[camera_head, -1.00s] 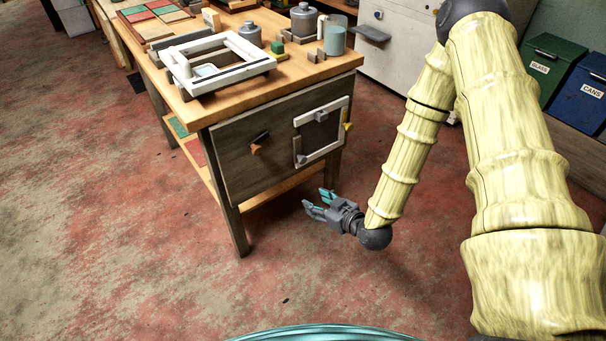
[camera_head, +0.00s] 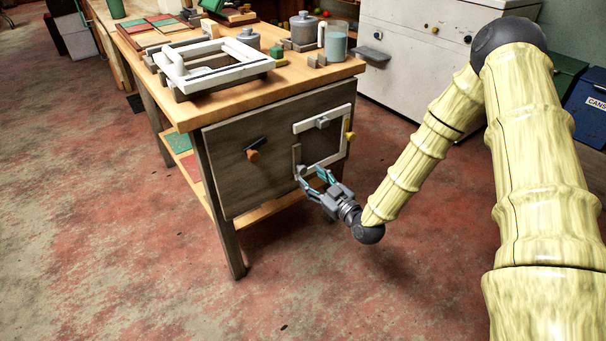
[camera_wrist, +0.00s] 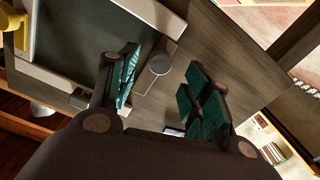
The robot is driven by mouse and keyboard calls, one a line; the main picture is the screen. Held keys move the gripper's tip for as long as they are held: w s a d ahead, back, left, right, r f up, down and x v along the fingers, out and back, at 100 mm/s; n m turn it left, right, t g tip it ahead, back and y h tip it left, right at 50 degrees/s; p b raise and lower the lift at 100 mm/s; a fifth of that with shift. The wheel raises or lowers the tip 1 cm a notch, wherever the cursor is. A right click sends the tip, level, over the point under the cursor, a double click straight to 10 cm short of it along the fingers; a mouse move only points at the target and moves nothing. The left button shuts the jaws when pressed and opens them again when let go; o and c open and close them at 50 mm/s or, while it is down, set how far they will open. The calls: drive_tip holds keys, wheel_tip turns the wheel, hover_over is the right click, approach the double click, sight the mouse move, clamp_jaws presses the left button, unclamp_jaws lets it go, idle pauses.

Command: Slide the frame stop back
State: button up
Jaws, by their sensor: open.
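A white frame (camera_head: 339,112) is set on the dark front panel of the bench. A grey block (camera_head: 322,122) sits on its top bar. A small grey knob (camera_wrist: 160,63) at the frame's lower left shows between my fingers in the wrist view; I take it for the frame stop, though I cannot be sure. My gripper (camera_head: 308,181) is open in front of the frame's lower left corner. In the wrist view the gripper (camera_wrist: 164,90) has teal finger pads on either side of the knob, with a gap to the right finger. Contact with the left finger is unclear.
An orange knob (camera_head: 253,155) sticks out of the panel to the left, and a yellow knob (camera_head: 350,136) at the frame's right. The benchtop (camera_head: 215,107) carries another white frame (camera_head: 205,66), pots and a jug (camera_head: 335,43). The floor before the bench is clear.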

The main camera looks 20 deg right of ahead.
sight(304, 171)
drive_tip(key=shift+b+x, duration=0.65)
drive_tip(key=shift+x, duration=2.1)
clamp_jaws()
